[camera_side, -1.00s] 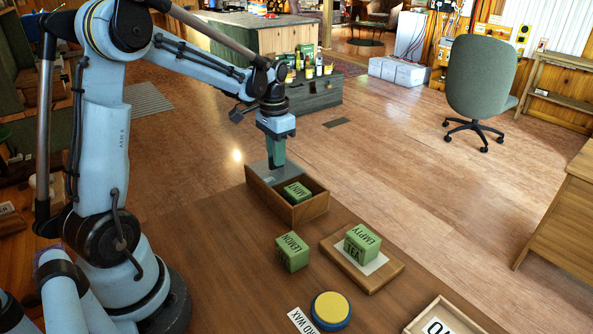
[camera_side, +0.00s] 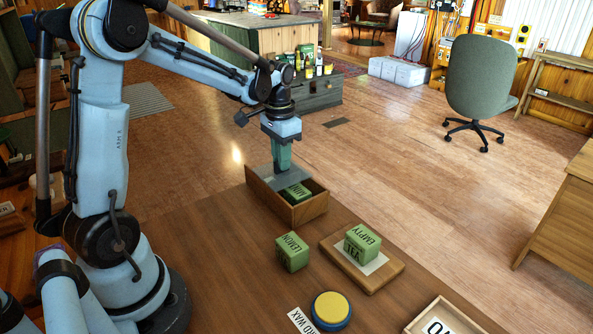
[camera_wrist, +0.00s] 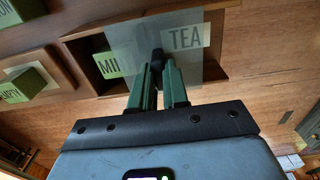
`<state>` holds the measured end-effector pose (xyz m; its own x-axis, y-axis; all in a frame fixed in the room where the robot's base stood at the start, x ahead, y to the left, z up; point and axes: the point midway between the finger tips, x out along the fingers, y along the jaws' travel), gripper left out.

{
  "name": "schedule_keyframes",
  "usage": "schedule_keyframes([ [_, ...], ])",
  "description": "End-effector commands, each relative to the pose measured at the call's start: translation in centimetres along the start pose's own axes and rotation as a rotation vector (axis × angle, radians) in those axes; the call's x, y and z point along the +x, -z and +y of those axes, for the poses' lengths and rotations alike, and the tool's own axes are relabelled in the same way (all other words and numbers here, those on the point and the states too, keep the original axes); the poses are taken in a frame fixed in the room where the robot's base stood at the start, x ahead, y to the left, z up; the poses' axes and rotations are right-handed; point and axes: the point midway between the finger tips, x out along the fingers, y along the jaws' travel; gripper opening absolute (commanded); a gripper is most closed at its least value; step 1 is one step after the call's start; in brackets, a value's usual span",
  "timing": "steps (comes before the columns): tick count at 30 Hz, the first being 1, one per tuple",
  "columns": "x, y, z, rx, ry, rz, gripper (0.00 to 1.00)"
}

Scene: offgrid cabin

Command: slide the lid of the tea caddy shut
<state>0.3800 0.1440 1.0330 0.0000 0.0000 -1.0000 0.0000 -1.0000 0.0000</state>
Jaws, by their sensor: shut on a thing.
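The tea caddy (camera_side: 309,210) is an open-topped wooden box at the back edge of the brown table. Its lid (camera_side: 296,177) is a translucent grey sheet, lying over the far part of the box; the near part is open. A green MINT packet (camera_side: 299,191) sits inside the caddy, partly under the lid. My gripper (camera_side: 282,167) points down on the lid. In the wrist view its green fingers (camera_wrist: 158,80) are shut on the lid's dark knob (camera_wrist: 157,57).
A green LEMON packet (camera_side: 292,252) stands on the table in front of the caddy. To its right, a green TEA/EMPTY packet (camera_side: 362,243) stands on a wooden board (camera_side: 376,279). A yellow-topped blue tin (camera_side: 331,310) and a light tray (camera_side: 440,304) are nearer the front.

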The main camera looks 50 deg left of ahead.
Motion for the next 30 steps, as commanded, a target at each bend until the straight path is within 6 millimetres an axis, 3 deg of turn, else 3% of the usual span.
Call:
schedule_keyframes([
  [30, -0.1, 0.0, 2.0, 0.001, 0.0, 0.0, 0.0],
])
